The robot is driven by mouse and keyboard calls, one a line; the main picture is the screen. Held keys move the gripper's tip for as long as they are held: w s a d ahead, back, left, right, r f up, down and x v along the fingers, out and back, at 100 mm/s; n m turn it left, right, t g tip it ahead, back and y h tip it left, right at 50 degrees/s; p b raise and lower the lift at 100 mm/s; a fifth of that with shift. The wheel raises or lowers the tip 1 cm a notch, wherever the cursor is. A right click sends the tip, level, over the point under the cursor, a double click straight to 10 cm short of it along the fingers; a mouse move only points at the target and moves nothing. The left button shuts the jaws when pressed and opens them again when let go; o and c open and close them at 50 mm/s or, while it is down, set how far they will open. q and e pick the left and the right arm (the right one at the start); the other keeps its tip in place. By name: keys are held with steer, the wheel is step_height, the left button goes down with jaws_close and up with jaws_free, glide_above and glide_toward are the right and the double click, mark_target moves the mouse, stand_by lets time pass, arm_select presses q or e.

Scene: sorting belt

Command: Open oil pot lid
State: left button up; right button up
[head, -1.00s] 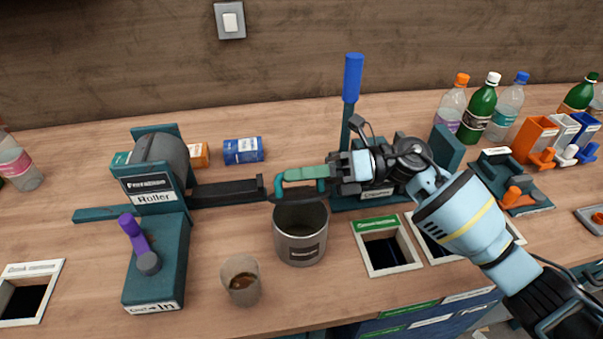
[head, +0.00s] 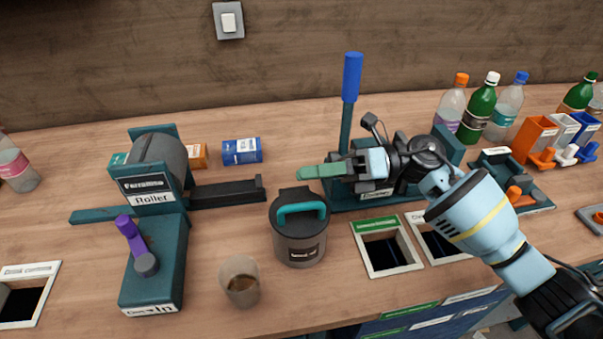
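The oil pot (head: 301,253) is a dark grey pot with a label, standing upright near the front middle of the table. Its dark lid (head: 290,194) with a teal arched handle (head: 302,211) lies on top and covers the mouth. My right gripper (head: 300,173) reaches in from the right. Its green fingers are just above and to the right of the lid, apart from the handle and empty. The fingers overlap in this view, so their gap is hidden. My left gripper is not in view.
The roller machine (head: 155,245) stands left of the pot, its dark bar (head: 225,193) reaching towards it. A brown cup (head: 240,282) stands at front left. A blue-handled lever press (head: 351,80) stands behind my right gripper. Framed bin openings (head: 387,270) lie right of the pot.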

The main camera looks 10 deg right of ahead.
steer(key=d+b, duration=0.1)
steer(key=d, duration=0.4)
steer(key=shift+d, duration=0.2)
steer(key=shift+s+f, duration=0.1)
